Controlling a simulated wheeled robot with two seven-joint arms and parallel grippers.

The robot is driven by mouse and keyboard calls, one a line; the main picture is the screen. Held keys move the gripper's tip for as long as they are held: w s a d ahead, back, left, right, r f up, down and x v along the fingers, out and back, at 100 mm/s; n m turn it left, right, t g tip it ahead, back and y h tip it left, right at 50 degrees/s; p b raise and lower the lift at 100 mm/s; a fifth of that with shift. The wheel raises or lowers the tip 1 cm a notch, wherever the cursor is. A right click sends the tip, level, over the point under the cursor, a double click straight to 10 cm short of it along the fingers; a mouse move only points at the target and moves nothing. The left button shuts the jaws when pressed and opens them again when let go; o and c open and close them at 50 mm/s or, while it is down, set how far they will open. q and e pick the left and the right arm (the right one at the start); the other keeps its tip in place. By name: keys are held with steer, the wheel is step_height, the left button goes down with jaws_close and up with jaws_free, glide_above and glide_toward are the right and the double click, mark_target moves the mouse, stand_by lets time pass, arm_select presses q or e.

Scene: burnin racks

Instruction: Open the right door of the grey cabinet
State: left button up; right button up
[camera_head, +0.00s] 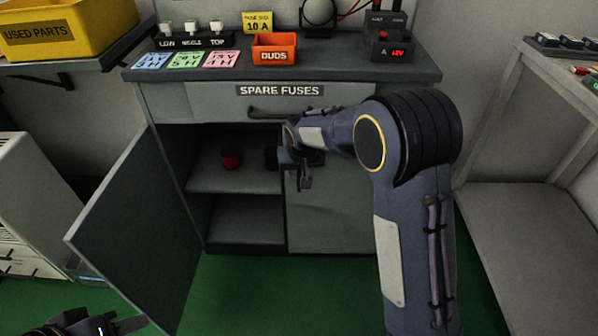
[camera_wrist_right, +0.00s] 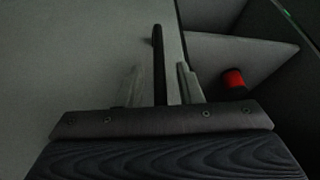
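The grey cabinet (camera_head: 218,253) stands under a worktop. Its left door (camera_head: 140,235) is wide open, and its right door (camera_head: 335,215) looks closed. My right gripper (camera_head: 303,172) is at the right door's inner edge, largely hidden by its own wrist. In the right wrist view, the dark upright handle (camera_wrist_right: 158,62) stands between the fingers of my right gripper (camera_wrist_right: 160,85); gaps show on both sides, so the gripper is open around it. My left gripper (camera_head: 118,325) is only partly in view at the bottom left corner, near the open left door; its opening is unclear.
A red spool-like item (camera_head: 231,160) sits on the cabinet's shelf (camera_head: 235,181), also visible in the right wrist view (camera_wrist_right: 234,79). The drawer (camera_head: 215,101) above is closed. A bench (camera_head: 535,215) stands at the right. Green floor is free in front.

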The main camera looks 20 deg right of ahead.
steer(key=shift+c, duration=0.2)
jaws_close()
